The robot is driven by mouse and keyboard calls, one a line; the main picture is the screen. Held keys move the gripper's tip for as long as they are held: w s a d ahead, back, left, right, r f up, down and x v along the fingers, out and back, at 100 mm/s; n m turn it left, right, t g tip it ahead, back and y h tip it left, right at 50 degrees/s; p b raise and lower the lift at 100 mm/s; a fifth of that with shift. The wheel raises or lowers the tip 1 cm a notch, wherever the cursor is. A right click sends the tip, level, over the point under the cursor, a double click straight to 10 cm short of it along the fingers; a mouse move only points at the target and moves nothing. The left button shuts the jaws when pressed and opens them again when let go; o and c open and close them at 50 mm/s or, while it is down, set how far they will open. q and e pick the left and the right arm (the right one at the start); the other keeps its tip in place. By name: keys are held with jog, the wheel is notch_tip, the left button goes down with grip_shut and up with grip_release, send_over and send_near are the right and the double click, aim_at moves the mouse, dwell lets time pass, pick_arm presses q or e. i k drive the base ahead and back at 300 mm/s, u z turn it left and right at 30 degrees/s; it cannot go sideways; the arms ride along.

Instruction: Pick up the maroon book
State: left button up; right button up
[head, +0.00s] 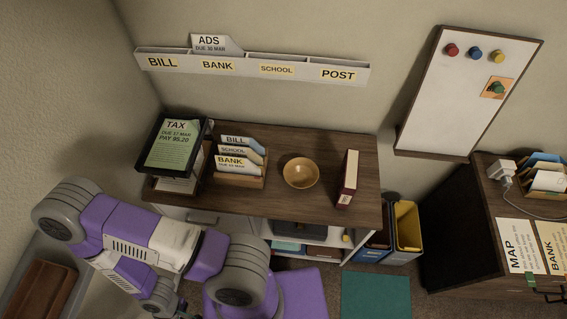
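The maroon book (348,179) stands upright near the right end of the wooden desk top (318,213). Its pale page edges and part of a maroon cover show, with a light patch low on it. Nothing is touching it. One of my purple and grey arms reaches in from the left, in front of the desk, well to the left of the book. Neither of my grippers can be made out in the head view.
A wooden bowl (301,173) stands left of the book, then a letter holder (249,183) and a tray stack (172,145). A wall rack (250,67) hangs behind. Bins (407,226) stand right of the desk, before another desk (495,199).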

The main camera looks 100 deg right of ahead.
aim_at(348, 176)
jog(key=z, duration=4.15)
